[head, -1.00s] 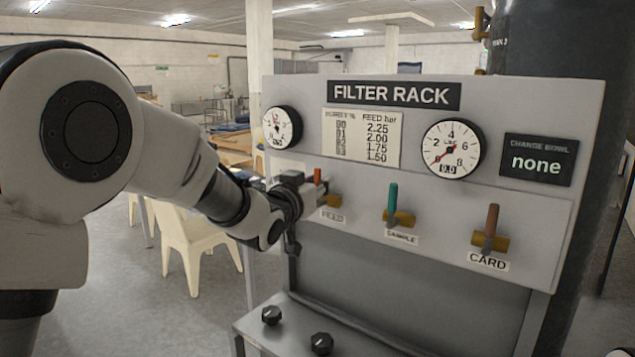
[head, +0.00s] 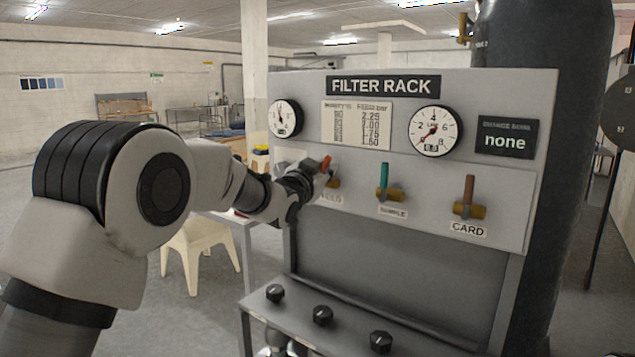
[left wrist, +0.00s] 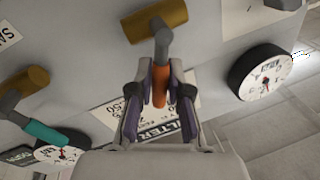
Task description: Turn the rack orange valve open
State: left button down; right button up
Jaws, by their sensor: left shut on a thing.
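The orange valve handle (head: 326,163) is at the left of the valve row on the filter rack (head: 300,95), above the FEED label. In the head view it leans a little to the right of upright. Its brass body (head: 335,183) is partly hidden by my gripper. My left gripper (head: 320,173) is at this handle. The left wrist view shows the orange handle (left wrist: 160,88) between the two fingers (left wrist: 160,82), which are shut on it. The brass valve body (left wrist: 155,20) lies beyond the fingertips there. My right gripper is not in view.
A teal SAMPLE handle (head: 384,180) and a brown CARD handle (head: 468,190) stand upright to the right. Gauges (head: 436,131) and a display reading "none" (head: 507,139) are above. Black knobs (head: 322,315) sit on the ledge below.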

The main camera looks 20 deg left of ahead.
pick_arm(q)
jog(key=f+m+h+b, duration=0.1)
jog(key=m+b, duration=0.2)
jog(key=b, duration=0.1)
jog(key=d+f+m+b, duration=0.1)
jog(key=m+b, duration=0.3)
jog(key=s+d+f+m+h+b, duration=0.1)
jog(key=m+b, duration=0.2)
jog(key=b, duration=0.1)
jog(key=shift+d+t+h, duration=0.2)
jog(key=shift+t+h, duration=0.1)
jog(key=shift+t, duration=0.1)
jog(key=m+b, duration=0.1)
jog(key=f+m+b, duration=0.1)
jog(key=m, duration=0.1)
jog(key=shift+d+h, duration=0.1)
jog(key=shift+h, duration=0.2)
jog(key=shift+f+m+h+b, duration=0.2)
jog(key=shift+m+h+b, duration=0.35)
jog(key=shift+m, duration=0.85)
jog(key=shift+d, duration=0.1)
jog(key=c, duration=1.1)
grip_release()
jog(key=v, duration=1.2)
jog(key=shift+r, duration=0.2)
